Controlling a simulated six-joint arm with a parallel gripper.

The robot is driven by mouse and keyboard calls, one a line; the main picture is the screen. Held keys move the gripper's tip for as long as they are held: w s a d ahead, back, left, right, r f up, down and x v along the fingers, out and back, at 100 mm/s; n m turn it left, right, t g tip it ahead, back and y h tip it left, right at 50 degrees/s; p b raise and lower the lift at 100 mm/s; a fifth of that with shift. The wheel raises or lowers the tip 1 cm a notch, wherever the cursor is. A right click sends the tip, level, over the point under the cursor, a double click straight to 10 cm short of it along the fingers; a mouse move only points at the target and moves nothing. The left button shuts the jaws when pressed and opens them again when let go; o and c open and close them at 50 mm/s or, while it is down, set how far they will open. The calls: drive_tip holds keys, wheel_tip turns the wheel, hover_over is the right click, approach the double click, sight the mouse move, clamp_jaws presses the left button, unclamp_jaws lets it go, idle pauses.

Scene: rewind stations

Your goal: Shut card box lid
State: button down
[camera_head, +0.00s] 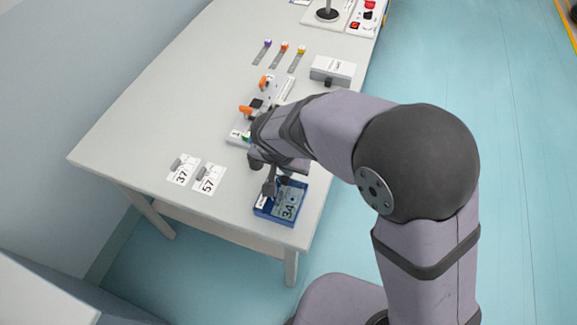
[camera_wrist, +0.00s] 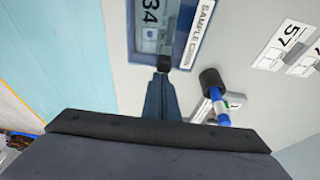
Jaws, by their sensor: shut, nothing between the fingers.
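The blue card box (camera_head: 257,212) stands at the near right corner of the table. Card 34 (camera_head: 288,210) shows in it, tinted grey-blue, as if under a clear lid; I cannot tell if a lid is fully down. In the wrist view, the box's blue edge (camera_wrist: 184,42) lies beside a white SAMPLE strip (camera_wrist: 199,32), and card 34 (camera_wrist: 151,22) shows at the top. My gripper (camera_head: 268,190) is shut and empty, its tip over the box's far edge. The gripper (camera_wrist: 163,64) also shows in the wrist view; contact is unclear.
Cards 37 (camera_head: 182,170) and 57 (camera_head: 209,179) lie left of the box. Beyond my arm is a station with orange handles (camera_head: 245,110). In the wrist view, a black-ended blue piece (camera_wrist: 212,80) stands right of my gripper. A grey box (camera_head: 333,69) sits further back.

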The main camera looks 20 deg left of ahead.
drive_tip(key=w, duration=0.4)
drive_tip(key=shift+w+p, duration=0.1)
drive_tip(key=shift+p, duration=0.25)
drive_tip(key=b+v, duration=0.1)
drive_tip(key=v, duration=0.9)
drive_tip(key=shift+b, duration=0.4)
